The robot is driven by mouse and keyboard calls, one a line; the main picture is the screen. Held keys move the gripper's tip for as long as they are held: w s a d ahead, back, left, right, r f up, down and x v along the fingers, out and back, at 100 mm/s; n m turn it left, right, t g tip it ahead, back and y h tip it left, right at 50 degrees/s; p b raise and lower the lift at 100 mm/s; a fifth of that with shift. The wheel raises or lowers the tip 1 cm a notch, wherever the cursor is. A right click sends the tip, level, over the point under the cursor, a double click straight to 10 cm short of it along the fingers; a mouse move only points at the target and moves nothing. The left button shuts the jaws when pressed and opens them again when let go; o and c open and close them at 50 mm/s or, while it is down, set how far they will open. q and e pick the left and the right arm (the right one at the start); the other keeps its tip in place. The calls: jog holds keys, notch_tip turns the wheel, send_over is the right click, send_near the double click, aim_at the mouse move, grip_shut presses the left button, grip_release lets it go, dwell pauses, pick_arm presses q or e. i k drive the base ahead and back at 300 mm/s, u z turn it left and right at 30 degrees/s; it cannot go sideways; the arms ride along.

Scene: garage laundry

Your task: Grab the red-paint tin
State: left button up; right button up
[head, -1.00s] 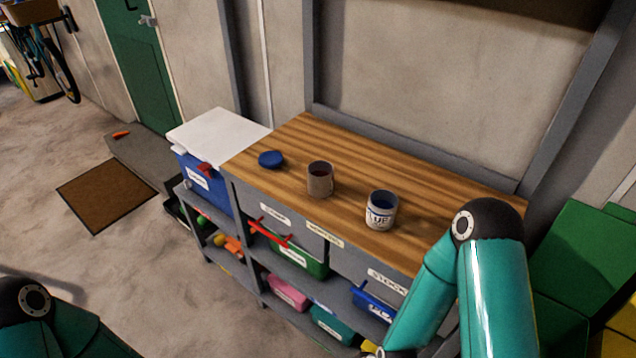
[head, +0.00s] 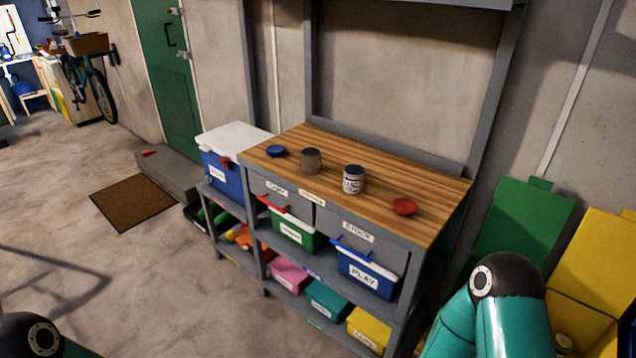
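Two open tins stand upright on the wooden top of the grey workbench (head: 430,190). The left tin (head: 311,161) is plain grey-brown on the side facing me; its inside looks dark now and looked dark red in the earlier frame. The right tin (head: 353,180) has a pale label with dark lettering, which seemed to read "BLUE" earlier. A red lid (head: 403,206) lies to the right of the tins and a blue lid (head: 276,151) to the left. Neither gripper is in view; only parts of my arms show at the lower left and lower right.
A blue cooler with a white lid (head: 235,133) stands at the bench's left end. Labelled bins, including a blue one (head: 365,272), fill the shelves below. Green (head: 520,215) and yellow (head: 595,265) containers stand at right. The floor at left is open, with a brown mat (head: 134,202).

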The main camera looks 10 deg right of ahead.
aim_at(311, 161)
jog(key=u, duration=0.55)
jog(key=i, duration=1.7)
jog(key=z, duration=0.55)
